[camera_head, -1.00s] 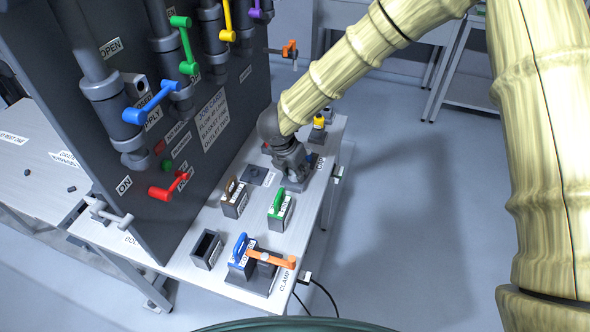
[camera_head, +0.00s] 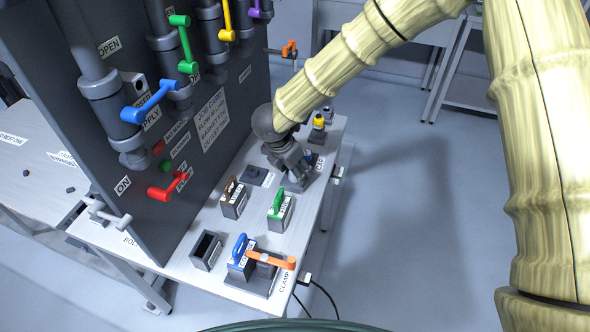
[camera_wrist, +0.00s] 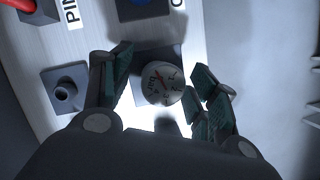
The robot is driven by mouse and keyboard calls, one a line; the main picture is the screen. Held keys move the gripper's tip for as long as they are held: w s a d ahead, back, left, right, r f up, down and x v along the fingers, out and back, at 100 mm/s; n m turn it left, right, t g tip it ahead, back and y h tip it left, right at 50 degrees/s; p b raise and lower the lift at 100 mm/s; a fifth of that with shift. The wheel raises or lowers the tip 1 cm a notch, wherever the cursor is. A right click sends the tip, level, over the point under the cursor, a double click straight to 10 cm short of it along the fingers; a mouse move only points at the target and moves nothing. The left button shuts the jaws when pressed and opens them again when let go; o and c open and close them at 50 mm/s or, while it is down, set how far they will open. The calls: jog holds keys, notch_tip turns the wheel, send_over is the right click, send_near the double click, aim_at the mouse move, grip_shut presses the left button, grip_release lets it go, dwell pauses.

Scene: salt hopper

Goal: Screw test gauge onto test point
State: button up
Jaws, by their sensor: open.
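My gripper (camera_wrist: 162,76) is open, with one finger on each side of the gauge. I cannot tell whether either finger touches it. In the head view my gripper (camera_head: 298,174) is low over the far right part of the bench and hides most of the gauge. A dark square plate with a raised round socket (camera_wrist: 64,93) lies left of the gauge; it may be the test point. A similar plate (camera_head: 256,175) shows left of my gripper in the head view.
Blue (camera_head: 241,252), green (camera_head: 280,205) and brown (camera_head: 233,198) handled blocks stand nearer on the bench. An orange clamp lever (camera_head: 271,259) is at the front. A dark upright panel (camera_head: 200,150) with valves bounds the left. A yellow-topped item (camera_head: 319,123) stands behind my gripper.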

jog(key=v, duration=1.1)
jog(key=shift+r, duration=0.25)
jog(key=shift+c, duration=0.2)
